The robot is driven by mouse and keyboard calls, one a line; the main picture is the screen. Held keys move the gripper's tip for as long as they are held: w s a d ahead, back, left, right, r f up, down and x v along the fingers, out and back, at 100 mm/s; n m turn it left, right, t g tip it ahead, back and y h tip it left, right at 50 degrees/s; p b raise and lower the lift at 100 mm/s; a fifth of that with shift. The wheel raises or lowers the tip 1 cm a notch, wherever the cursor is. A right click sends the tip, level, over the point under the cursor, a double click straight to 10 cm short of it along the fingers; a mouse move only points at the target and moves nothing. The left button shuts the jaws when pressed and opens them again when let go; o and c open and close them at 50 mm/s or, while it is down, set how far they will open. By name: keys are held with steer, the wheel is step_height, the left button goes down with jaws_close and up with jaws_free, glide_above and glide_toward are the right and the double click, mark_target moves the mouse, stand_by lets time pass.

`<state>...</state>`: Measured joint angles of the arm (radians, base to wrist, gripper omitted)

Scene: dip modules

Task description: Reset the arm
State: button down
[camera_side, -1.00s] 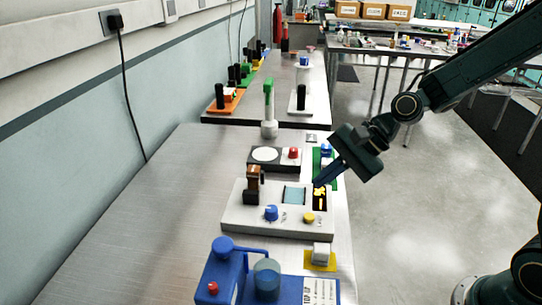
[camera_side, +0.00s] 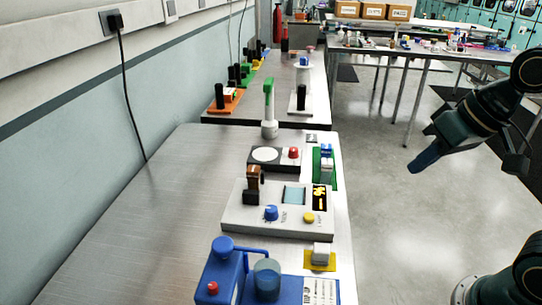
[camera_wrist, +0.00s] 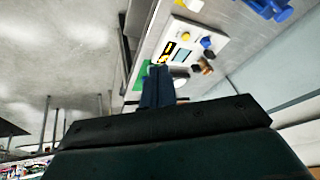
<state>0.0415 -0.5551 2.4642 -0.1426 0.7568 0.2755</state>
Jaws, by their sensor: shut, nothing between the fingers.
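My gripper (camera_side: 424,160) hangs in the air to the right of the near bench, over the floor, with its fingers pointing down and left. Its fingers are shut and hold nothing. In the wrist view the shut blue-grey fingers (camera_wrist: 157,86) point up the picture, below the panel device. The light grey panel device (camera_side: 238,217) sits on the near bench with a blue knob (camera_side: 271,213), a yellow button (camera_side: 309,218), a bluish screen and a black display with yellow marks. The device also shows in the wrist view (camera_wrist: 207,51).
A blue apparatus (camera_side: 232,280) stands at the bench's near end. Behind the panel device are a dark plate with a red button (camera_side: 293,153), a green board (camera_side: 316,171) and a green-topped stand (camera_side: 268,105). The floor (camera_side: 400,240) to the right is clear.

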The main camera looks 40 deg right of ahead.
steer(key=s, duration=0.1)
steer(key=s+d+n, duration=0.1)
steer(key=s, duration=0.1)
steer(key=s+d+r+n+h, duration=0.1)
steer(key=s, duration=0.1)
